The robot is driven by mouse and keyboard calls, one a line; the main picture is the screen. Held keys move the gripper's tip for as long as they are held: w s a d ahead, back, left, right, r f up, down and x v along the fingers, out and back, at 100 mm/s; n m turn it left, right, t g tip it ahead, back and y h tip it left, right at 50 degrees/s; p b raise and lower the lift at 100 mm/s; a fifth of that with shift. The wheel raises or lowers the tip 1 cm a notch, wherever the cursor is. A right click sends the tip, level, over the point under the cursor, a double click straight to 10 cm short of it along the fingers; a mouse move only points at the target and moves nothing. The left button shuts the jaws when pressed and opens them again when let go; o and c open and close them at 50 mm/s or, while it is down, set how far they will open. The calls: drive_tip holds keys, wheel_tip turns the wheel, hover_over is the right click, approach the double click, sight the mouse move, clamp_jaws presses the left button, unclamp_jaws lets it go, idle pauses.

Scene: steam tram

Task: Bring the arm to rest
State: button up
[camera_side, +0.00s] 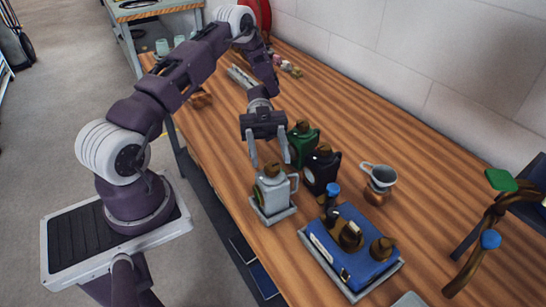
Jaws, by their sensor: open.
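My gripper (270,160) points down over the wooden bench, with its two fingers apart. It is just behind and above a grey oil can (272,188) with a brown cap and a side handle. The can stands upright on a small light tray (272,217). I cannot tell whether the fingers touch the can. My arm reaches across from the left, bent high over the bench.
A green can (303,143) and a black can (321,170) stand close to the gripper's right. A blue box (352,250) with brown knobs sits on a tray in front. A grey cup (378,176) is further right. Curved brown levers (480,235) rise at the right edge.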

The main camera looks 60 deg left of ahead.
drive_tip(key=w+d+r+t+y, duration=0.2)
drive_tip(key=w+d+r+t, duration=0.3)
drive_tip(key=w, duration=0.4)
drive_tip(key=w+d+r+t+y, duration=0.1)
drive_tip(key=w+d+r+t, duration=0.2)
drive_tip(key=w+r+t, duration=0.45)
drive_tip(key=w+a+r+n+t+y, duration=0.3)
drive_tip(key=w+r+n+t+y, duration=0.4)
drive_tip(key=r, duration=0.4)
drive_tip(key=s+a+r+n+y, duration=0.1)
drive_tip(key=s+a+n+y, duration=0.3)
drive_tip(key=s+n, duration=0.15)
drive_tip(key=s+a+r+n+y, duration=0.25)
drive_tip(key=s+n+y, duration=0.2)
drive_tip(key=s, duration=0.25)
drive_tip(key=s+d+f+n+g, duration=0.1)
drive_tip(key=s+f+n+g, duration=0.1)
drive_tip(key=s, duration=0.6)
drive_tip(key=s+d+f+n+g+h, duration=0.1)
drive_tip(key=s+d+f+n+g, duration=0.1)
drive_tip(key=s+f, duration=0.3)
drive_tip(key=s+d+f+n+g+h, duration=0.1)
drive_tip(key=s+d+f+g, duration=0.1)
drive_tip(key=s, duration=0.8)
drive_tip(key=shift+s+f+n+g, duration=0.35)
drive_tip(key=shift+f+n+g, duration=0.1)
drive_tip(key=shift+f, duration=0.25)
